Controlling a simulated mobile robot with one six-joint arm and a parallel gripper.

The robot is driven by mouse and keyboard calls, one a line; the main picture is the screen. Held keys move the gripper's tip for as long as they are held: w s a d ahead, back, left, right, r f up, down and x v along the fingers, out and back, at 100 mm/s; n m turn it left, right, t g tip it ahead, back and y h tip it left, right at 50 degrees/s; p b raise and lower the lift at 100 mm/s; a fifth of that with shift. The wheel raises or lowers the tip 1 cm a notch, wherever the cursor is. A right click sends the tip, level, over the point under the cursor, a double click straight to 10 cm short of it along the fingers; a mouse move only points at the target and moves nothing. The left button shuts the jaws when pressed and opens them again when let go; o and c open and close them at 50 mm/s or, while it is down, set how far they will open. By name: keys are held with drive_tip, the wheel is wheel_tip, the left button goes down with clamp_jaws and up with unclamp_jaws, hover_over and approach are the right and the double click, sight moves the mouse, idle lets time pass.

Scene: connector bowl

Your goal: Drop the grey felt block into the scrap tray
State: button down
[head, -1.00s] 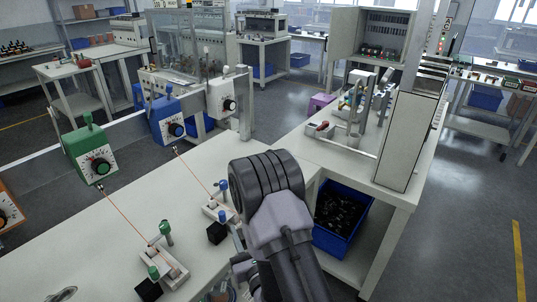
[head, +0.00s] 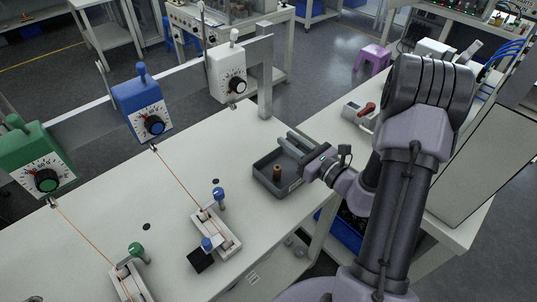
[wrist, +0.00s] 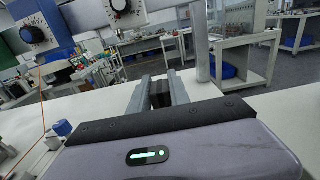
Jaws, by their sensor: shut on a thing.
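My gripper (head: 295,142) reaches in from the right at the table's far right corner. In the wrist view its two grey fingers (wrist: 158,92) are shut on a dark grey block (wrist: 160,94), which looks like the felt block. In the head view the fingers and the wrist mostly hide the block. A small dark grey open tray (head: 266,184), which looks like the scrap tray, sits on the white table under and just in front of the fingers. A brown cylinder (head: 277,172) stands in it. The tray does not show in the wrist view.
A white fixture with blue knobs (head: 216,232) and a black block (head: 201,260) lie left of the tray. Green (head: 42,165), blue (head: 142,108) and white (head: 228,75) dial boxes line the back edge. The table between is clear. A blue bin (head: 345,238) is below.

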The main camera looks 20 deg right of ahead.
drive_tip(key=shift+d+f, duration=0.1)
drive_tip(key=shift+d, duration=0.1)
drive_tip(key=shift+f+b, duration=0.3)
drive_tip(key=shift+b, duration=0.05)
drive_tip(key=f+b, duration=0.4)
drive_tip(key=f, duration=0.1)
drive_tip(key=shift+s+d+f, duration=0.1)
drive_tip(key=shift+s+f, duration=0.1)
drive_tip(key=shift+r, duration=0.15)
drive_tip(key=c, duration=1.1)
unclamp_jaws()
drive_tip(key=shift+c, duration=0.2)
drive_tip(key=p+v, duration=0.3)
drive_tip(key=v, duration=1.4)
drive_tip(key=shift+s, duration=0.2)
